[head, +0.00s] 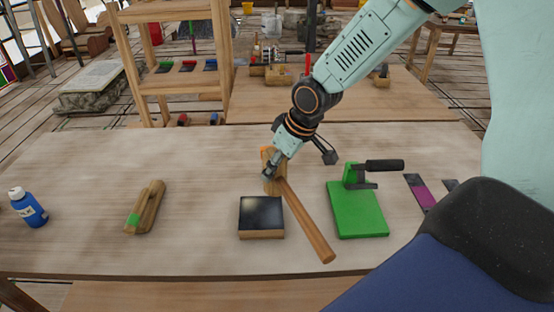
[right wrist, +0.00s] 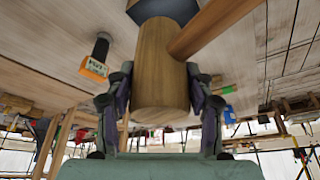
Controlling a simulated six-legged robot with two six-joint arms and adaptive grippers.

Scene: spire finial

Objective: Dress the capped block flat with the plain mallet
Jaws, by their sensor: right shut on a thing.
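The capped block (head: 261,217) is a low square wooden block with a dark, glossy top, on the table. Its dark top also shows at the top edge of the right wrist view (right wrist: 165,9). My right gripper (head: 270,172) is shut on the plain wooden mallet (head: 308,223) by its head, just behind the block. The mallet's handle slants toward the front right, past the block's right side. In the right wrist view the round mallet head (right wrist: 160,75) sits between the two fingers. Contact between mallet and block cannot be told. My left gripper is not in view.
A green plate (head: 357,212) with a black-handled fixture lies right of the mallet, near a purple-and-black strip (head: 420,193). The table (head: 205,250) is clear between the wooden tool and block.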

